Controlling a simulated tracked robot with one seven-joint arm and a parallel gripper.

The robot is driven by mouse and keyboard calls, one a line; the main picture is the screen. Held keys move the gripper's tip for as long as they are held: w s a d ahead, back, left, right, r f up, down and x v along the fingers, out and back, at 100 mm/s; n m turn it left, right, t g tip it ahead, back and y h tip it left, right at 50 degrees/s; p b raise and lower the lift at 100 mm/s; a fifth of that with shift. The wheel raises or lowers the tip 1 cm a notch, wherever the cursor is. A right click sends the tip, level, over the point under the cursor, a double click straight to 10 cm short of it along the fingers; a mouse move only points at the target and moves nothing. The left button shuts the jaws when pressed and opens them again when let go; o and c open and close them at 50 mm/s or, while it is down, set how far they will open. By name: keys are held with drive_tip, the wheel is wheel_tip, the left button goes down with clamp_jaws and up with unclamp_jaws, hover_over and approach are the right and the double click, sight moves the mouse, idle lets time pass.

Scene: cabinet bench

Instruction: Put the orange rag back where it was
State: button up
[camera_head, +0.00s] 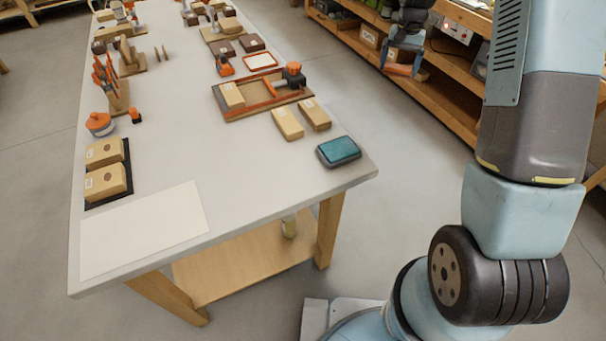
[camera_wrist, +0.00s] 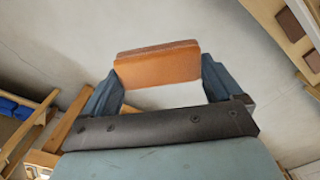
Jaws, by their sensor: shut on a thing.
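The orange rag (camera_wrist: 157,65) is a folded orange-brown block, held between the two fingers of my gripper (camera_wrist: 158,80) in the wrist view. In the head view my gripper (camera_head: 404,64) is at the top, right of the table and in front of the wooden shelf. The rag (camera_head: 399,70) shows there as a small orange-brown strip at the fingertips. It is held in the air, apart from the table. The gripper is shut on it.
A long white-topped table (camera_head: 245,165) carries boxes, a wooden tray (camera_head: 245,109), a teal case (camera_head: 339,151) and a white sheet (camera_head: 143,230). A wooden shelf (camera_head: 455,84) with boxes stands at the right. Bare floor lies between table and shelf.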

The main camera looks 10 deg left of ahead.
drive_tip(key=shift+s, duration=0.25)
drive_tip(key=shift+d, duration=0.75)
drive_tip(key=s+a+r+n, duration=0.2)
drive_tip(key=s+a+n, duration=0.3)
drive_tip(key=s+a, duration=1.45)
drive_tip(key=s+a+f+n, duration=0.1)
drive_tip(key=s+n, duration=0.1)
drive_tip(key=s, duration=0.9)
drive_tip(key=s+a+n, duration=0.2)
drive_tip(key=s, duration=0.9)
drive_tip(key=shift+s+f, duration=0.25)
drive_tip(key=shift+f, duration=0.1)
drive_tip(key=shift+a, duration=0.15)
